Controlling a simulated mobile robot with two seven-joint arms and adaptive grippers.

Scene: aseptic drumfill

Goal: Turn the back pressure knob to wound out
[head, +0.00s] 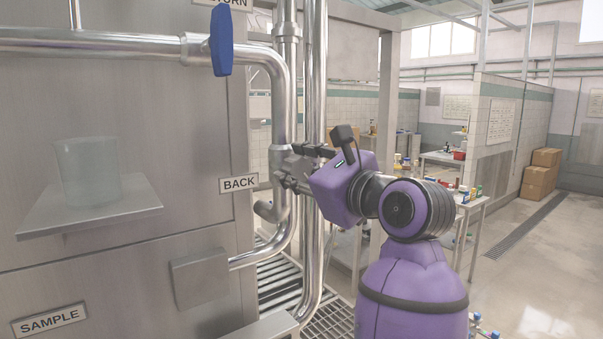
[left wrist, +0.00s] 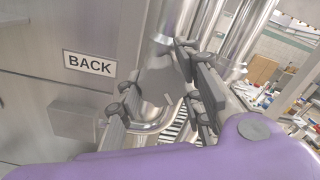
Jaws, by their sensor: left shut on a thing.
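The back label (head: 239,184) is on the steel cabinet's edge, and it also shows in the left wrist view (left wrist: 90,63). My left gripper (head: 287,178) is at the vertical steel pipe just right of this label, reached by my purple arm. In the left wrist view my left gripper (left wrist: 160,92) has its dark fingers on both sides of a grey metal piece, which looks like the back pressure knob (left wrist: 154,84). It is shut on this piece. The fingers hide much of the knob, and its turn position cannot be read. My right gripper is not in view.
Steel pipes (head: 315,100) run vertically close beside the gripper. A blue valve handle (head: 221,41) hangs above left. A shelf with a clear beaker (head: 90,172) and a sample label (head: 49,320) are on the cabinet. Tables and cardboard boxes (head: 541,172) stand farther right.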

